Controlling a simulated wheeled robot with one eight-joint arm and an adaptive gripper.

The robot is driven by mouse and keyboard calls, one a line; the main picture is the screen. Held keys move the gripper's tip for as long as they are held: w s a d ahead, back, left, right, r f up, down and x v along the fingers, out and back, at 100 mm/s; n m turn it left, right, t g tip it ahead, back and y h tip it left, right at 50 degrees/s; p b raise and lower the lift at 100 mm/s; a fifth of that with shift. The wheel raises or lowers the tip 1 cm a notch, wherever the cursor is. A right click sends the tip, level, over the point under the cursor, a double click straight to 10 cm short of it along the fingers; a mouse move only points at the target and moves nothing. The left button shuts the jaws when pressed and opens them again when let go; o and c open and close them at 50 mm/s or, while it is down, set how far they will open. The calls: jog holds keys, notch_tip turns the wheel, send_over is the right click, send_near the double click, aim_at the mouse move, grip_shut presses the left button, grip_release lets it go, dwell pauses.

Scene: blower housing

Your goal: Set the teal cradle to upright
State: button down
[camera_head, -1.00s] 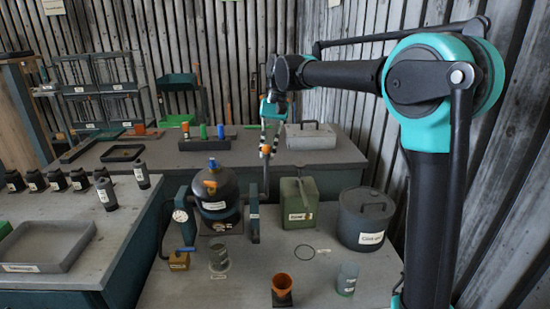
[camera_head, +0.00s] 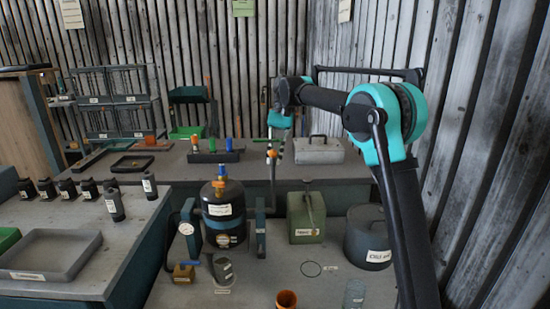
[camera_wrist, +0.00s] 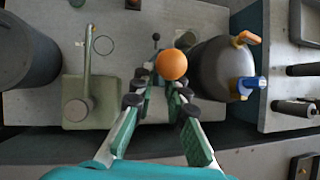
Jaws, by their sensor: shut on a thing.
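The teal cradle (camera_head: 261,228) stands on the near bench, with a post on each side of a dark round tank (camera_head: 225,212). The tank carries orange and blue fittings on top and looks close to upright; any small tilt is hard to judge. A lever rises at the cradle's right side to an orange ball knob (camera_wrist: 172,64). My gripper (camera_head: 273,148) is at the lever's top, above and right of the tank. In the wrist view, my gripper's fingers (camera_wrist: 161,82) are closed in on the lever by the knob. The exact contact is partly hidden.
A green can (camera_head: 305,220) and a dark lidded pot (camera_head: 367,240) stand right of the cradle. An orange cup (camera_head: 286,299), a grey cup (camera_head: 223,270) and a brass block (camera_head: 183,274) stand in front. A grey tray (camera_head: 50,254) lies on the left bench.

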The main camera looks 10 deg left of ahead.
jog(key=shift+a+f, duration=0.15)
jog(key=shift+a, duration=0.05)
jog(key=c, duration=1.5)
grip_release()
jog(key=shift+a, duration=0.1)
jog(key=shift+c, duration=0.2)
jog(key=v, duration=0.7)
jog(key=shift+r, duration=0.25)
jog(key=shift+f, duration=0.1)
